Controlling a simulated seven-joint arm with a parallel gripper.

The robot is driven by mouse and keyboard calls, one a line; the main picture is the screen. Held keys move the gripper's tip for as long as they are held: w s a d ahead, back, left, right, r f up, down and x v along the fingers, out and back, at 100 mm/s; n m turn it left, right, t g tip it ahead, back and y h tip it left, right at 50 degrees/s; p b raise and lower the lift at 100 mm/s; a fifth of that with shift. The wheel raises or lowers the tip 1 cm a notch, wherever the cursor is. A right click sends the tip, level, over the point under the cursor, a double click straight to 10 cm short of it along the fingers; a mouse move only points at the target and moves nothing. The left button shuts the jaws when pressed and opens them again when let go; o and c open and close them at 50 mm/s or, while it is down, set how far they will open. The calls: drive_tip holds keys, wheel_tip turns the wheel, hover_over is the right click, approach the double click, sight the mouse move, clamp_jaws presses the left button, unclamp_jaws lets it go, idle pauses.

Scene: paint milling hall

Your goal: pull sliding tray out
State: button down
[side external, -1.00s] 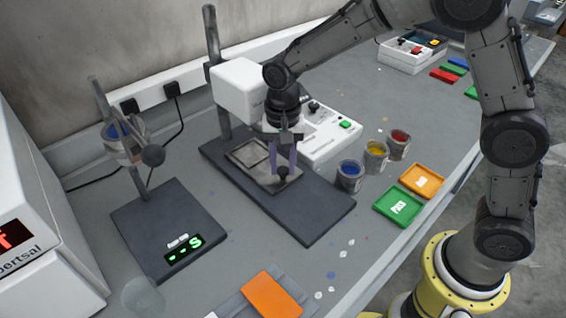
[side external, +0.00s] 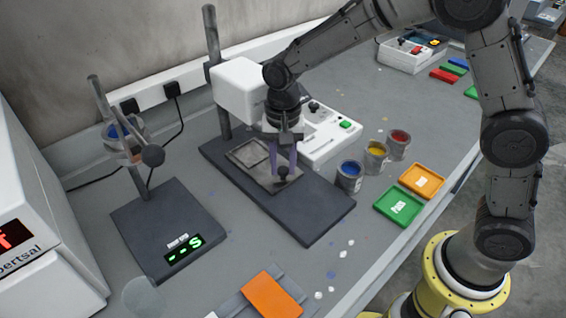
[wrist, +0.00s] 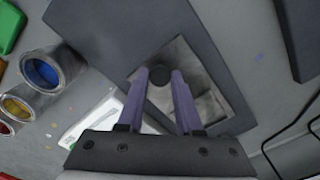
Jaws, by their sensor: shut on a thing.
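The sliding tray (side external: 248,154) is a flat grey plate with a frame, lying on the dark base (side external: 312,222) of a white-headed stand. It also shows in the wrist view (wrist: 210,95), with a round black knob (wrist: 158,76) near its end. The knob (side external: 282,171) stands at the tray's front end in the side view. My gripper (side external: 284,168) points down over the tray's front end, its purple fingers on either side of the knob. In the wrist view my gripper (wrist: 159,75) is shut on the knob. The tray's far end is partly under the white head.
Paint cans, blue (side external: 349,177), yellow (side external: 376,156) and red (side external: 398,144), stand right of the base. Green (side external: 399,206) and orange (side external: 421,180) trays lie beyond them. A dark scale (side external: 168,230) stands left. The base's front part is bare.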

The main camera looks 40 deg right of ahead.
drive_tip(key=shift+s+r, duration=0.1)
idle(0.3)
drive_tip(key=s, duration=1.4)
drive_tip(key=shift+s, duration=0.2)
drive_tip(key=c, duration=0.6)
unclamp_jaws()
wheel_tip(320, 180, up, 14)
drive_tip(key=shift+f, duration=0.1)
